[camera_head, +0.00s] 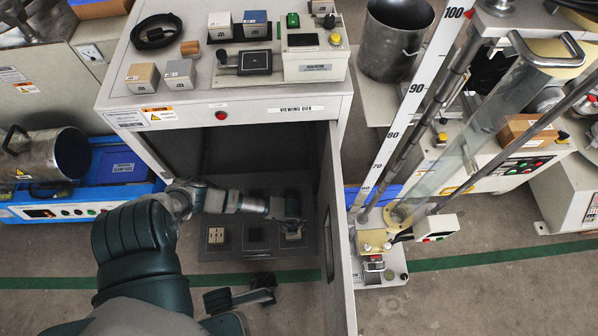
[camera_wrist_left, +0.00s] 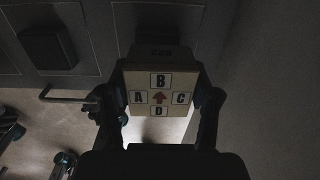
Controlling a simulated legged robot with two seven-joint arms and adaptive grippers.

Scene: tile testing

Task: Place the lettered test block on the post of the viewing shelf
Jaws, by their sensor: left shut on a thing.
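My left gripper (camera_head: 290,222) reaches into the open viewing box and is shut on the lettered test block (camera_head: 292,235). The viewing shelf (camera_head: 205,253) is a dark panel with several square posts or pads. The held block is at its right end, over or close to the right position; I cannot tell whether it touches. The middle post (camera_head: 255,235) is bare. What appears to be my right gripper (camera_head: 240,296) is open and empty below the shelf.
The box's open door (camera_head: 335,230) stands close to the right of my left gripper. Several blocks and a cable lie on the box top (camera_head: 205,85). A tall scaled test rig (camera_head: 415,105) stands right.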

